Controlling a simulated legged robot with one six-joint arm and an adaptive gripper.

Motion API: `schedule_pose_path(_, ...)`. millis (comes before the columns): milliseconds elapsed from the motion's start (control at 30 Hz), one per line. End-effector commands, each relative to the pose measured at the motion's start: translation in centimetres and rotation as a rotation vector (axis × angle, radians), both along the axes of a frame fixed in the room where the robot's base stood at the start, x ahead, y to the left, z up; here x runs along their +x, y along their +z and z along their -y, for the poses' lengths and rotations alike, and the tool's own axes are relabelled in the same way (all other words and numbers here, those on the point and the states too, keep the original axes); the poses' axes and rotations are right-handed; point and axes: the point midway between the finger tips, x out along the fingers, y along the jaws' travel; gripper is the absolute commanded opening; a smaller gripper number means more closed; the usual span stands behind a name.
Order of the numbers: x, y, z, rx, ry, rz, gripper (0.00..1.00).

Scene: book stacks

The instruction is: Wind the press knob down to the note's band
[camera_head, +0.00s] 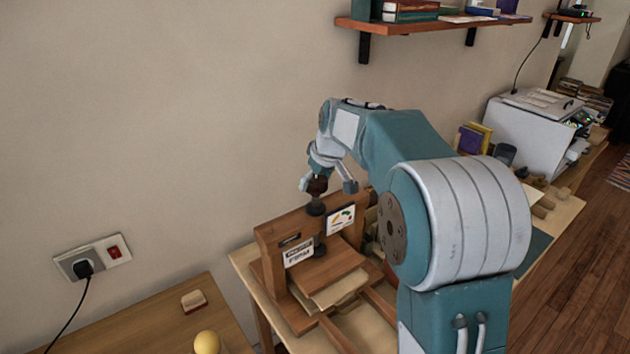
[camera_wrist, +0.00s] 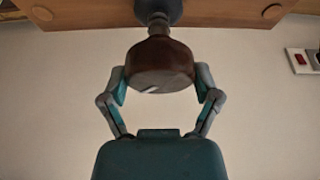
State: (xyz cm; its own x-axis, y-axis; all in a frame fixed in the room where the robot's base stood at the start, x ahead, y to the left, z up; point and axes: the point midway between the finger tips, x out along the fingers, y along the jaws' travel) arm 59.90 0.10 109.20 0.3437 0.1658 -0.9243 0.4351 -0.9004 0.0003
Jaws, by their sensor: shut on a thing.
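The wooden press (camera_head: 320,262) stands on a light bench against the wall. Its dark brown knob (camera_head: 317,185) is on top of the crossbeam, and it also shows in the wrist view (camera_wrist: 160,66). My gripper (camera_wrist: 160,84) is shut on the knob, with one finger on each side; in the head view my gripper (camera_head: 328,184) comes down on the knob from above. The card's markings are too small to read. The press board (camera_head: 325,268) lies below the beam.
A wall socket with a plug and red switch (camera_head: 92,257) is at left. A lower table (camera_head: 150,318) holds a small block (camera_head: 194,300) and a yellow ball (camera_head: 207,342). A shelf (camera_head: 430,24) hangs above. A white machine (camera_head: 535,130) and books stand at right.

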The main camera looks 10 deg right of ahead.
Motion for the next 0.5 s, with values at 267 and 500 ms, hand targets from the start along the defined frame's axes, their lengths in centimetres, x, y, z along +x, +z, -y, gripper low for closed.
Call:
schedule_pose_path(267,-0.03,0.0,-0.11,-0.002,-0.248,0.0,0.33)
schedule_pose_path(500,0.0,0.1,-0.09,0.0,-0.421,0.002,0.33)
